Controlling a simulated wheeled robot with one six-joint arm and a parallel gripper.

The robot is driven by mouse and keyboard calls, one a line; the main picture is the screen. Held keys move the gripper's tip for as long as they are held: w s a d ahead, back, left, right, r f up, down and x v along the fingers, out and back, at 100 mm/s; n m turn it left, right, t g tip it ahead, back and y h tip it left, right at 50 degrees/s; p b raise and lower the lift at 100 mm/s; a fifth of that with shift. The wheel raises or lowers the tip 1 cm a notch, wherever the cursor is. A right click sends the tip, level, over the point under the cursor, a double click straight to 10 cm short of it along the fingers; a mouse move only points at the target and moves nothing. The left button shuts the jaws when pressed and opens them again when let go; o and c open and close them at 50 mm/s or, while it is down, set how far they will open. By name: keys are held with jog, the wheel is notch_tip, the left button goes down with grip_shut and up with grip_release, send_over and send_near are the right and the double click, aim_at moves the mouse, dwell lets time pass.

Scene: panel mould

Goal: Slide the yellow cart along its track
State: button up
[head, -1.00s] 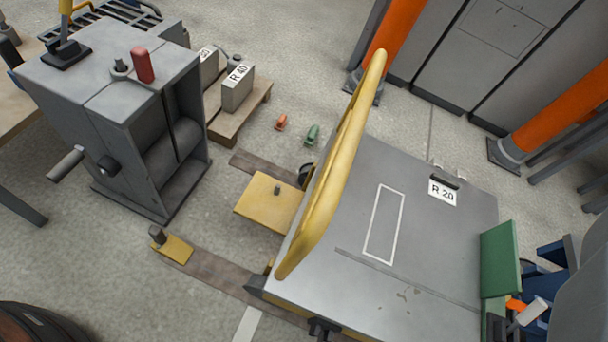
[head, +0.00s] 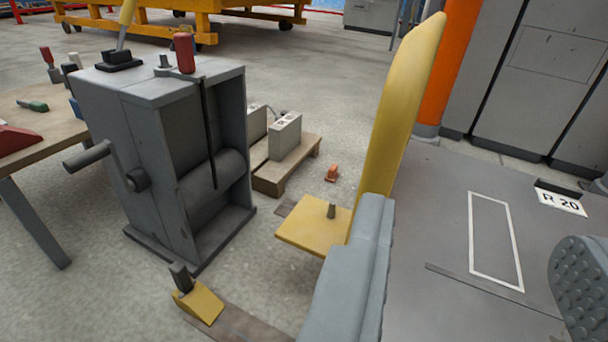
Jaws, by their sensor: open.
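The cart's yellow push handle (head: 400,130) rises at centre right, its lower end hidden behind my left finger. The cart's grey deck (head: 455,255) carries a white outlined rectangle and an "R 20" label. A flat yellow plate (head: 312,230) with a small grey peg lies left of the handle. The brown track strip (head: 240,325) runs along the floor, with a yellow wedge stop (head: 200,304) at its left end. My gripper (head: 475,225) is open.
A grey machine (head: 175,150) with a red knob and side crank stands left. A wooden table (head: 45,130) with tools is at far left. A wooden pallet (head: 285,170) holds grey blocks behind. An orange post (head: 450,70) and grey cabinets (head: 535,85) bound the right.

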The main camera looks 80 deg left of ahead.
aim_at(387, 132)
notch_tip(387, 132, down, 4)
jog(key=s+r+g+y, duration=0.1)
jog(key=s, duration=0.1)
jog(key=x, duration=1.7)
jog(key=shift+f, duration=0.1)
jog(key=shift+c, duration=0.5)
grip_shut()
